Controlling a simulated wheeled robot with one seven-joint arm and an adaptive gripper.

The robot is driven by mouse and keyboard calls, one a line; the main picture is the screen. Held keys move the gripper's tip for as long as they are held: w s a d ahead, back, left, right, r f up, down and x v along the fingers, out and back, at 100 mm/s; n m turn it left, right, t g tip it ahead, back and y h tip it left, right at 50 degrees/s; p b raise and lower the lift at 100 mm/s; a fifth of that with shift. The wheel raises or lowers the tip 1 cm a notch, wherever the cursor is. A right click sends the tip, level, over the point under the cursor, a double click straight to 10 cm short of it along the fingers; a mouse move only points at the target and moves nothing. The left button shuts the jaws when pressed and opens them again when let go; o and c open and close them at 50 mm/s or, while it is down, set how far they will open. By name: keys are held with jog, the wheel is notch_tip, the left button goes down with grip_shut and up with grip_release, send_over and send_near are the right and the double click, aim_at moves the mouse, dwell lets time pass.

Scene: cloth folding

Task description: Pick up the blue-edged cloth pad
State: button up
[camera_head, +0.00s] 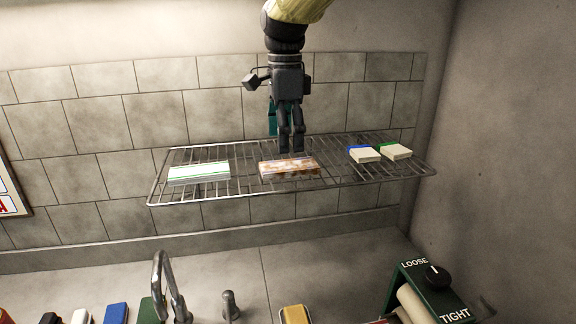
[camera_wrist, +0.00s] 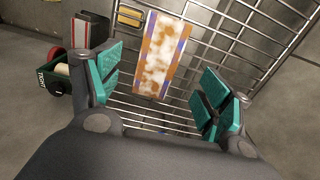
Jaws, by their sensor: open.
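The blue-edged cloth pad (camera_head: 365,155) is a small cream block with a blue strip along its back edge. It lies on the wire rack (camera_head: 330,188), right of centre, in the head view. I cannot make it out in the wrist view. My gripper (camera_head: 291,147) points down above the rack, to the left of this pad and apart from it. It is above or just behind a brown-stained cloth. In the wrist view my gripper (camera_wrist: 163,92) has its teal finger pads wide apart with nothing held between them.
A green-edged pad (camera_head: 396,152) sits close right of the blue-edged one. The stained cloth (camera_head: 289,168) has purple and orange bands (camera_wrist: 160,55). A white green-striped cloth (camera_head: 199,173) lies at left. Below are a faucet (camera_head: 165,285) and a green roller device (camera_head: 432,290).

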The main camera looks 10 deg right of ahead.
aim_at(285, 165)
jog(key=shift+s+f+p, duration=0.15)
jog(key=shift+f+p, duration=0.25)
jog(key=shift+f, duration=0.35)
notch_tip(285, 165, down, 3)
jog(key=shift+f+p, duration=0.15)
jog(key=shift+p, duration=0.4)
jog(key=shift+f, duration=0.45)
jog(key=c, duration=1.1)
